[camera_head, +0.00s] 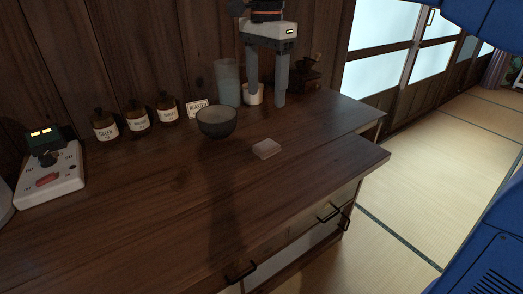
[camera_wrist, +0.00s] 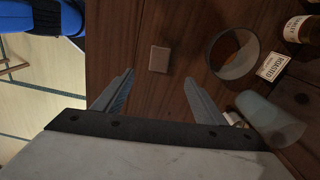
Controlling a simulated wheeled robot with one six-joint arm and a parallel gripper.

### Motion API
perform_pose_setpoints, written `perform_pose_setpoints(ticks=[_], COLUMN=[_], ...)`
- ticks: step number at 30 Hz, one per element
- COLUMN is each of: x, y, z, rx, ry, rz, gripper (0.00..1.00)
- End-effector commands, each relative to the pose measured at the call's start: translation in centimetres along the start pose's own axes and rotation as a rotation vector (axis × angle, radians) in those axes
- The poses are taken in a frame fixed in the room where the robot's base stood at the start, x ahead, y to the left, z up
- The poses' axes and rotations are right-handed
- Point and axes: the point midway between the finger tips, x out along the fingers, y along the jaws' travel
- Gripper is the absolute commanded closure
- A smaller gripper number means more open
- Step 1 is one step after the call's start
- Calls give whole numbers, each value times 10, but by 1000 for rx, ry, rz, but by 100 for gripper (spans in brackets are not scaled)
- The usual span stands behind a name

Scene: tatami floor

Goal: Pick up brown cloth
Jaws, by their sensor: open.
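The brown cloth (camera_head: 266,149) is a small, flat, folded pale-brown square lying on the dark wooden counter (camera_head: 150,215), right of a dark bowl. It also shows in the wrist view (camera_wrist: 159,59), beyond my fingertips and between their lines. My gripper (camera_head: 266,98) hangs above the back part of the counter in the head view, fingers pointing down. It is open and empty, and its two grey fingers also show in the wrist view (camera_wrist: 159,78). The gripper is apart from the cloth.
The dark bowl (camera_head: 217,122) stands left of the cloth. Behind are a translucent glass (camera_head: 227,82), a small white cup (camera_head: 254,95), a "ROASTED" card (camera_head: 197,107), several brown jars (camera_head: 137,118) and a grinder (camera_head: 305,75). A white device (camera_head: 50,175) is at left. Counter in front is clear.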

Motion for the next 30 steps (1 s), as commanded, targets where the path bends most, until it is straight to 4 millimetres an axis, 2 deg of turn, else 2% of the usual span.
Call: perform_pose_setpoints(ticks=[12, 16, 23, 30], x=[74, 89, 102, 134], y=[1, 0, 0, 0], z=[0, 0, -1, -4], rx=[0, 0, 0, -1], ry=[0, 0, 0, 0], rz=[2, 1, 1, 2], gripper=[35, 35, 35, 35])
